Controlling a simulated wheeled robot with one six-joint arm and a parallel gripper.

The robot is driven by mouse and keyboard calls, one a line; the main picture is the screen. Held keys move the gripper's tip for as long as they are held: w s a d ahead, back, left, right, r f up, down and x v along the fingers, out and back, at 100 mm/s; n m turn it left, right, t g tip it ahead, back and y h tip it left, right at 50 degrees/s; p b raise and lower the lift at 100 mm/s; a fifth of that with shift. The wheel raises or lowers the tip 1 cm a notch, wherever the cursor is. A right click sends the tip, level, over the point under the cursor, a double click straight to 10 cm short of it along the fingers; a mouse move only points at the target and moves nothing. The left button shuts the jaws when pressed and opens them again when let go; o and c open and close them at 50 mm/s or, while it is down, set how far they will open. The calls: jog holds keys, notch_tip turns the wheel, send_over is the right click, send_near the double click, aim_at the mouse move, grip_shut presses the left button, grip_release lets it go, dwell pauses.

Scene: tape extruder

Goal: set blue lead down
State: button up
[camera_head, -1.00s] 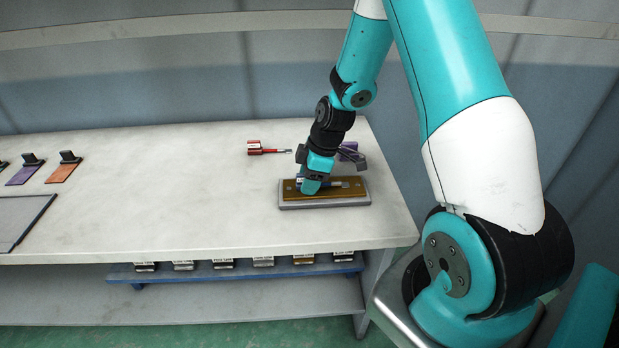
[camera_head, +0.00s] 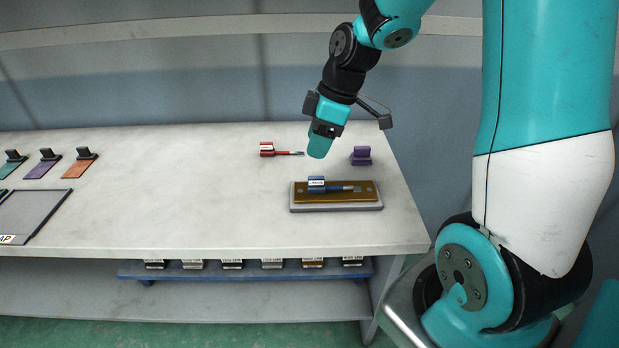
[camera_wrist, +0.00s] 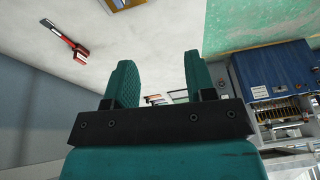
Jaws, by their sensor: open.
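My gripper (camera_head: 320,148) is above and behind the pad, apart from the lead. In the wrist view my gripper's two teal fingers (camera_wrist: 158,85) stand apart with nothing between them.
A red lead (camera_head: 267,150) lies behind the pad to the left, and it also shows in the wrist view (camera_wrist: 80,54). Coloured plates with black clips (camera_head: 77,165) and a grey panel (camera_head: 32,217) are at left. The table's middle is clear.

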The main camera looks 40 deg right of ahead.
jog(key=s+a+r+m+g, duration=0.1)
jog(key=s+a+r, duration=0.3)
jog(key=s+a, duration=0.5)
jog(key=s+a+r+m, duration=0.2)
jog(key=s+a+r, duration=0.1)
jog(key=s+a, duration=0.6)
jog(key=shift+s+a+r+g+y, duration=0.3)
jog(key=shift+s+r+g+y, duration=0.05)
jog(key=shift+s+g+y, duration=0.1)
jog(key=shift+r+p, duration=0.85)
